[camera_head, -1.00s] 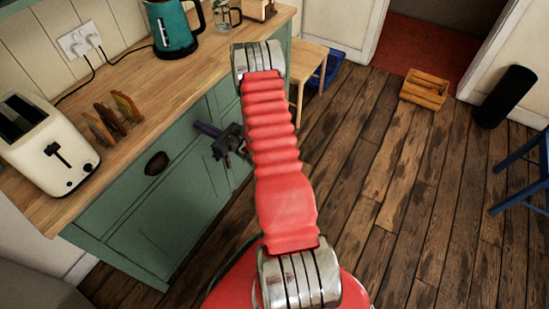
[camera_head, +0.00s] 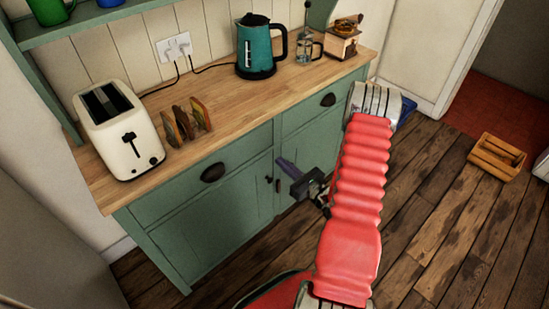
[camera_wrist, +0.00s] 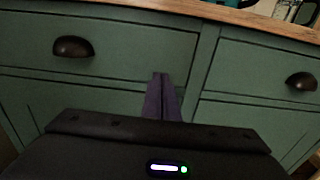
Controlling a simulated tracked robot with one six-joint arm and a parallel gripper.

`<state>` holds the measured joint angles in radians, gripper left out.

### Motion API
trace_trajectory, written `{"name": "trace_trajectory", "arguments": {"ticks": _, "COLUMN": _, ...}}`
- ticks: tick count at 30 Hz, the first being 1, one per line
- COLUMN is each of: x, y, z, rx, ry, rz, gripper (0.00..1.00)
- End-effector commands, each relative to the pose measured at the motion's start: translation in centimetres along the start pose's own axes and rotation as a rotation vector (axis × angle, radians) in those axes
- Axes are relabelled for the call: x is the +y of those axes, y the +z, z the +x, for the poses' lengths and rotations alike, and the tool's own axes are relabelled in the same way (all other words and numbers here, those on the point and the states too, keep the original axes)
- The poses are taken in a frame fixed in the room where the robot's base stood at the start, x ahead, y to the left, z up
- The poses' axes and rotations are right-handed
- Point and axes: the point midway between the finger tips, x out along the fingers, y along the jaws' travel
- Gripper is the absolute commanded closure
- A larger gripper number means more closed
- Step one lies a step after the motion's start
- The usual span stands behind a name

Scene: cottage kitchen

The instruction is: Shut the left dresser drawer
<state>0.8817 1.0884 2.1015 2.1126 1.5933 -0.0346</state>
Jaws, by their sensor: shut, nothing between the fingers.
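The green dresser (camera_head: 222,222) has a left drawer (camera_head: 180,190) with a dark cup handle (camera_head: 212,172). The left drawer front (camera_wrist: 130,45) looks flush with the dresser frame, with no clear gap showing. My gripper (camera_head: 284,163) is shut and empty, in front of the dresser near the left drawer's right end. In the wrist view its purple fingers (camera_wrist: 162,98) point toward the lower right part of that drawer front. I cannot tell whether the tips touch it. The right drawer (camera_head: 310,108) also looks closed.
On the worktop (camera_head: 225,115) stand a cream toaster (camera_head: 120,130), a toast rack (camera_head: 188,125), a teal kettle (camera_head: 257,48), a glass press (camera_head: 304,45) and a coffee grinder (camera_head: 343,40). A wooden crate (camera_head: 497,157) lies on the floor at right.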

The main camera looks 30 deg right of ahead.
Motion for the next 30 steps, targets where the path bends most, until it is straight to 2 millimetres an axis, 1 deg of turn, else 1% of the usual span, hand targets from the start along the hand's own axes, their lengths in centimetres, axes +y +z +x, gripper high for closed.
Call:
{"name": "trace_trajectory", "arguments": {"ticks": 1, "x": -0.1, "y": 0.0, "z": -0.8, "rx": 0.0, "ry": -0.003, "rz": 0.001, "gripper": 1.0}}
{"name": "trace_trajectory", "arguments": {"ticks": 3, "x": -0.1, "y": 0.0, "z": -1.6, "rx": 0.0, "ry": -0.003, "rz": 0.001, "gripper": 1.0}}
{"name": "trace_trajectory", "arguments": {"ticks": 9, "x": 0.0, "y": 0.0, "z": -2.9, "rx": -0.001, "ry": -0.001, "rz": 0.0, "gripper": 1.0}}
{"name": "trace_trajectory", "arguments": {"ticks": 26, "x": 0.0, "y": 0.0, "z": -3.0, "rx": -0.001, "ry": 0.001, "rz": 0.0, "gripper": 1.0}}
{"name": "trace_trajectory", "arguments": {"ticks": 29, "x": 0.1, "y": -0.3, "z": -3.0, "rx": 0.01, "ry": 0.002, "rz": 0.004, "gripper": 1.0}}
{"name": "trace_trajectory", "arguments": {"ticks": 30, "x": 0.4, "y": -0.5, "z": -3.0, "rx": 0.021, "ry": 0.014, "rz": 0.006, "gripper": 1.0}}
